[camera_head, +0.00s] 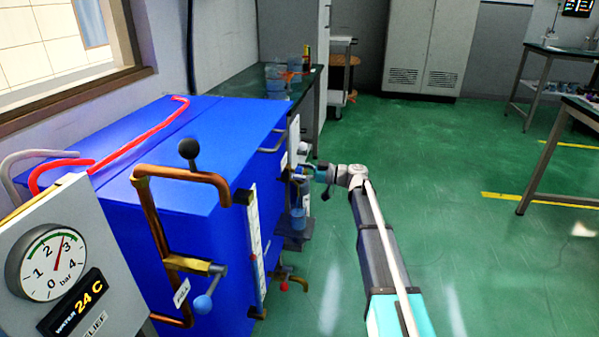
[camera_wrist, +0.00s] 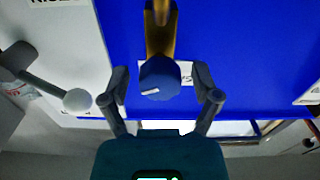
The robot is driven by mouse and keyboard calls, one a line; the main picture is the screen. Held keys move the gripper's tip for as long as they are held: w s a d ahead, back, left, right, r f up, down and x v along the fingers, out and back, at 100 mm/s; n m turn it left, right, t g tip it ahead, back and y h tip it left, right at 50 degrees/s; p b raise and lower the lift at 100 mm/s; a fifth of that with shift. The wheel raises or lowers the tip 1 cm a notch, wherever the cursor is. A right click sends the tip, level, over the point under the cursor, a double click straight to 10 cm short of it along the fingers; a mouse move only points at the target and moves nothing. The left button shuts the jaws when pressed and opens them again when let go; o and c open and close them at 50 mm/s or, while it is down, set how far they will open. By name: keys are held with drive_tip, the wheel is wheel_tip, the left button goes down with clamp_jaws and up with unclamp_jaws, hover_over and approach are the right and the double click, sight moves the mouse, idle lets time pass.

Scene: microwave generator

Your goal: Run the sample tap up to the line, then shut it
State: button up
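A blue round knob with a white mark (camera_wrist: 160,78) sits on the end of a brass stem (camera_wrist: 160,32) on the blue cabinet. In the wrist view my gripper (camera_wrist: 161,88) has one finger on each side of the knob, with a small gap at both sides. In the head view my gripper (camera_head: 311,173) is at the cabinet's far right corner, and the tap is too small there to make out. A blue-tinted cup (camera_head: 298,219) stands below it on a small grey stand (camera_head: 295,240). The cup's line and water level cannot be made out.
The blue cabinet (camera_head: 225,130) carries a copper pipe (camera_head: 153,220), a fill lever with a blue ball (camera_head: 203,304) and a scaled sight strip (camera_head: 254,235). A pale ball-ended lever (camera_wrist: 77,100) is left of my gripper in the wrist view.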

clamp_jaws()
drive_tip(key=shift+m, duration=2.3)
drive_tip(key=shift+o, duration=0.8)
unclamp_jaws()
drive_tip(key=shift+d, duration=0.15)
